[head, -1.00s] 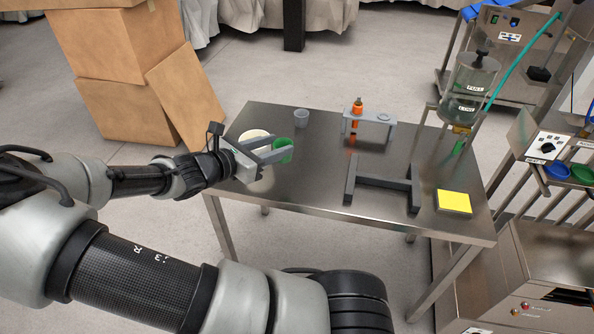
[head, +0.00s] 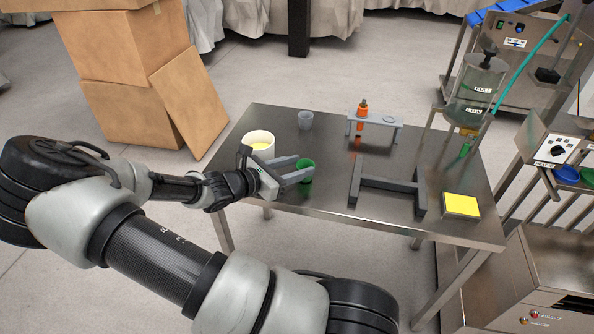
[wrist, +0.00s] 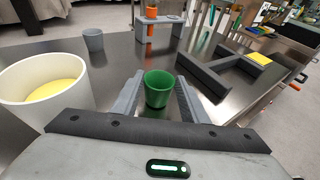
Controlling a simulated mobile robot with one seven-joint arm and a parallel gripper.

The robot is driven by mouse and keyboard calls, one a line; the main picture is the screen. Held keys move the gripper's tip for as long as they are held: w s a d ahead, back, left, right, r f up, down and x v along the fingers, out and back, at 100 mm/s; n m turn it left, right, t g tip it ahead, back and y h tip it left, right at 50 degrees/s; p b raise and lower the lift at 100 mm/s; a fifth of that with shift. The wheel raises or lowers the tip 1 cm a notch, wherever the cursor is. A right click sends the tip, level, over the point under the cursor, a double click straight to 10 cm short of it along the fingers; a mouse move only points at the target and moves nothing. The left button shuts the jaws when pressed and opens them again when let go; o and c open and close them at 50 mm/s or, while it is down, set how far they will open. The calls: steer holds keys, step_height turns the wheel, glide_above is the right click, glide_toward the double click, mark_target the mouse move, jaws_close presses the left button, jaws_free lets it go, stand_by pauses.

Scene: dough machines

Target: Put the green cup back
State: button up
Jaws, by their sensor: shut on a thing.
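The green cup (head: 305,170) is upright near the front left of the steel table. My gripper (head: 298,172) reaches in from the left with one finger on each side of the cup and is shut on it. In the wrist view the green cup (wrist: 158,88) sits between the two grey fingers, its open rim facing up. The cup is close above or on the tabletop; I cannot tell which.
A white tub with yellow contents (head: 258,138) stands left of the cup, near my gripper. A grey cup (head: 305,120) is behind. A grey rack (head: 384,120) holds an orange bottle (head: 362,112). A dark H-shaped frame (head: 388,183) and yellow pad (head: 461,206) lie right.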

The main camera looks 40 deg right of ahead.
steer(key=shift+f, duration=0.15)
steer(key=o, duration=1.2)
steer(key=shift+f, duration=0.1)
